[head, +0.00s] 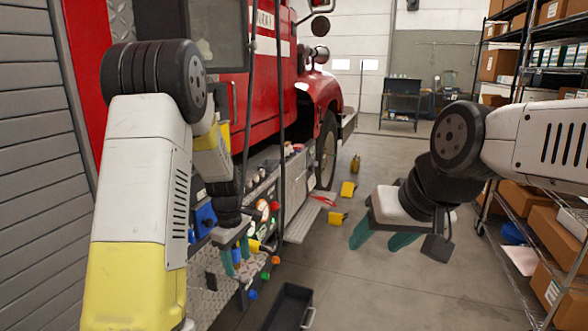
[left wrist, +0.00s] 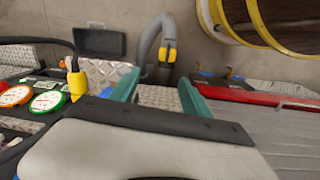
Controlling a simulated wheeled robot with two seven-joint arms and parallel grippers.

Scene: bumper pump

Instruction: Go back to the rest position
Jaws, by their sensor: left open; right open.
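My left gripper (head: 238,255) is in front of the fire truck's pump panel (head: 262,190), its teal fingers apart and pointing down. In the left wrist view the gripper (left wrist: 160,92) has a gap between its fingers with nothing held. A grey hose with a yellow part (left wrist: 168,52) shows beyond the fingers; I cannot tell its distance. My right gripper (head: 382,238) hangs over open floor at the right, its teal fingers spread and empty.
The red fire truck (head: 322,88) stands at left, with gauges (left wrist: 47,101) and coloured knobs (head: 265,275) by my left gripper. A dark open box (head: 287,308) is below. Yellow items (head: 338,217) lie on the floor. Shelves (head: 520,210) with boxes stand right.

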